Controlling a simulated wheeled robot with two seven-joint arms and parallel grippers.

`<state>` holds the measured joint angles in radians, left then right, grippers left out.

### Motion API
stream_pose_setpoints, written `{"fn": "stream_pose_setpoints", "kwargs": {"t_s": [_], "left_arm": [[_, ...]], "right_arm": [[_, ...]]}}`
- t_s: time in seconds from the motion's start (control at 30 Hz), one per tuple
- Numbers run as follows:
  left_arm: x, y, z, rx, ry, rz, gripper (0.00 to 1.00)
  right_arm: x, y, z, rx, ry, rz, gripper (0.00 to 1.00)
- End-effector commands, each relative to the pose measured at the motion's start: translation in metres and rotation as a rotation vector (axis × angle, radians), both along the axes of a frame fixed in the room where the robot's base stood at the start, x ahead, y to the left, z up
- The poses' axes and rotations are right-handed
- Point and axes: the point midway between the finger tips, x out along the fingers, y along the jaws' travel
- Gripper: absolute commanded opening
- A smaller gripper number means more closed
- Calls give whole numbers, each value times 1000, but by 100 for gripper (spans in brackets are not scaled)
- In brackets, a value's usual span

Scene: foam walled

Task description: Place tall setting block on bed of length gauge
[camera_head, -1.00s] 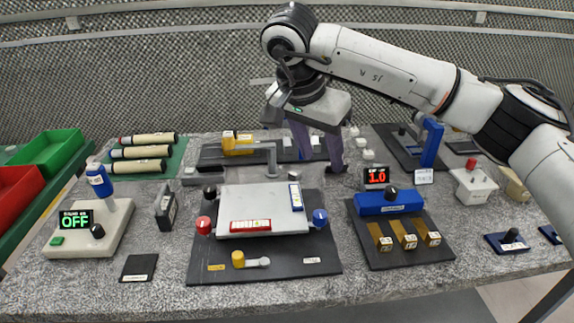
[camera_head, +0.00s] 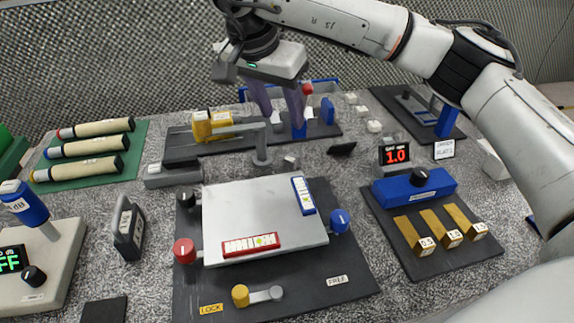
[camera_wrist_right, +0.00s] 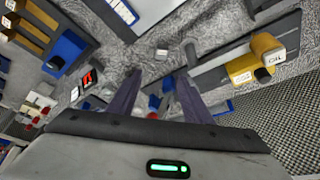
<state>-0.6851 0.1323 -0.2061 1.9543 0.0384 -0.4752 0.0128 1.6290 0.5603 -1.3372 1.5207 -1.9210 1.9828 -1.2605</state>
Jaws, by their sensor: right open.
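The likely length gauge is a long dark bed (camera_head: 180,150) at the back, with a yellow block (camera_head: 212,126) at its left and blue parts (camera_head: 327,110) at its right. Several small pale blocks (camera_head: 374,126) stand right of it; I cannot tell which is the tall setting block. A small grey block (camera_head: 290,163) sits in front of the gauge, and likely shows beyond my fingertips in the wrist view (camera_wrist_right: 162,50). My right gripper (camera_head: 286,123) is open and empty, fingers down over the gauge's right part, hiding some of it. My left gripper is out of view.
A grey post with an arm (camera_head: 262,150) stands close in front of the gauge. A raised pale plate (camera_head: 255,215) lies nearer. A black wedge (camera_head: 342,148) and a 1.0 display (camera_head: 395,154) are to the right. A blue-post fixture (camera_head: 446,121) stands back right.

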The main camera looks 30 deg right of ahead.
Motion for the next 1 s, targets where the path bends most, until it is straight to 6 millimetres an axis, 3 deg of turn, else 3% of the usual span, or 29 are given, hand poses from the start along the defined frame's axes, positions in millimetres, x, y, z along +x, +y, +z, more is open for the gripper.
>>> {"fn": "stream_pose_setpoints", "kwargs": {"t_s": [0.03,0.3,0.47,0.7,1.0], "left_arm": [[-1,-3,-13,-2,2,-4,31],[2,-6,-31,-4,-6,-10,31],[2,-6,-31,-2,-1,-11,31],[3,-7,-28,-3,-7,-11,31],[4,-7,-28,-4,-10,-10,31]], "right_arm": [[0,0,-14,0,0,0,45],[0,0,-41,0,0,0,45],[2,-3,-50,1,3,-1,45],[8,-15,-82,1,3,-2,45],[14,-25,-109,-1,4,-2,45]]}}
